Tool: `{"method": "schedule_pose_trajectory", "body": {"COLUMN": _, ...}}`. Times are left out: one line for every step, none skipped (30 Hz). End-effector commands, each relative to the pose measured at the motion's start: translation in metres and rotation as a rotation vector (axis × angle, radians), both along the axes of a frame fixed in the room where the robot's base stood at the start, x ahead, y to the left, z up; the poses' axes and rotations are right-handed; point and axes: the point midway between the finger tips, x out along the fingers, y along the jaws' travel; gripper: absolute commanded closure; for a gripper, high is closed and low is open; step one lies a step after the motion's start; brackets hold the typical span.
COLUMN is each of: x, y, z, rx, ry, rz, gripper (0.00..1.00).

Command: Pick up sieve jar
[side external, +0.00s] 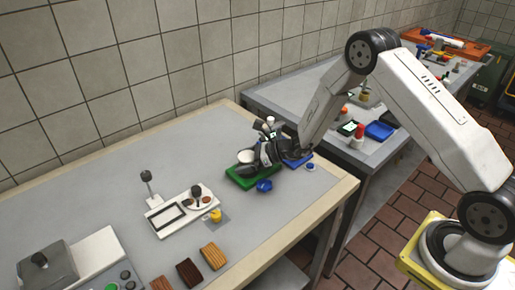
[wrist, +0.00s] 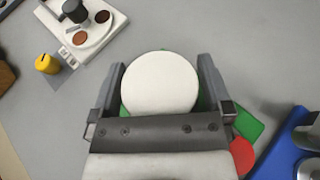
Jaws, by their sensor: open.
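A round white-topped item (wrist: 160,84), which may be the sieve jar, sits between my gripper's fingers in the wrist view. It also shows in the side view (side external: 246,156) above a green board (side external: 238,182). My gripper (wrist: 161,64) is open, with one finger on each side of the white top. In the side view my gripper (side external: 250,160) is low over the green board. I cannot tell whether the fingers touch the item. Its lower body is hidden, and my gripper covers much of the board.
A white tray (side external: 170,221) with brown discs and a black-knobbed post stands to the left. A yellow item (side external: 215,215) is beside it. A blue item (side external: 264,186) is near the green board. A blue board with metal items (wrist: 275,150) and a red disc (wrist: 242,155) lie close to my gripper.

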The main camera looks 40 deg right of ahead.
Motion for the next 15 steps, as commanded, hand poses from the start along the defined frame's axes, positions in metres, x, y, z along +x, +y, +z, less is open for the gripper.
{"method": "schedule_pose_trajectory", "body": {"x": 0.0, "y": -0.0001, "z": 0.0, "rx": 0.0, "ry": 0.0, "rz": 0.0, "gripper": 0.0}}
{"method": "schedule_pose_trajectory", "body": {"x": -0.0001, "y": -0.0002, "z": 0.0001, "rx": 0.0, "ry": 0.0, "rz": 0.0, "gripper": 0.0}}
{"method": "schedule_pose_trajectory", "body": {"x": -0.0001, "y": -0.0002, "z": 0.0001, "rx": 0.0, "ry": 0.0, "rz": 0.0, "gripper": 0.0}}
{"method": "schedule_pose_trajectory", "body": {"x": -0.0001, "y": -0.0003, "z": 0.0001, "rx": 0.0, "ry": 0.0, "rz": 0.0, "gripper": 0.0}}
{"method": "schedule_pose_trajectory", "body": {"x": -0.0001, "y": -0.0003, "z": 0.0001, "rx": 0.0, "ry": 0.0, "rz": 0.0, "gripper": 0.0}}
{"method": "schedule_pose_trajectory", "body": {"x": -0.0001, "y": -0.0003, "z": 0.0001, "rx": 0.0, "ry": 0.0, "rz": 0.0, "gripper": 0.0}}
{"method": "schedule_pose_trajectory", "body": {"x": -0.0001, "y": -0.0004, "z": 0.0002, "rx": 0.0, "ry": 0.0, "rz": 0.0, "gripper": 0.0}}
{"method": "schedule_pose_trajectory", "body": {"x": -0.0001, "y": -0.0004, "z": 0.0002, "rx": 0.0, "ry": 0.0, "rz": 0.0, "gripper": 0.0}}
{"method": "schedule_pose_trajectory", "body": {"x": -0.0001, "y": -0.0004, "z": 0.0002, "rx": 0.0, "ry": 0.0, "rz": 0.0, "gripper": 0.0}}
{"method": "schedule_pose_trajectory", "body": {"x": -0.0001, "y": -0.0004, "z": 0.0002, "rx": 0.0, "ry": 0.0, "rz": 0.0, "gripper": 0.0}}
{"method": "schedule_pose_trajectory", "body": {"x": -0.0001, "y": -0.0004, "z": 0.0002, "rx": 0.0, "ry": 0.0, "rz": 0.0, "gripper": 0.03}}
{"method": "schedule_pose_trajectory", "body": {"x": -0.0002, "y": -0.0005, "z": 0.0002, "rx": 0.0, "ry": 0.0, "rz": -0.001, "gripper": 0.16}}
{"method": "schedule_pose_trajectory", "body": {"x": -0.0002, "y": -0.0005, "z": 0.0002, "rx": 0.0, "ry": 0.0, "rz": -0.001, "gripper": 0.25}}
{"method": "schedule_pose_trajectory", "body": {"x": -0.0002, "y": -0.0004, "z": 0.0003, "rx": 0.0, "ry": 0.0, "rz": 0.0, "gripper": 0.35}}
{"method": "schedule_pose_trajectory", "body": {"x": -0.0002, "y": -0.0004, "z": 0.0003, "rx": 0.0, "ry": 0.0, "rz": 0.0, "gripper": 0.48}}
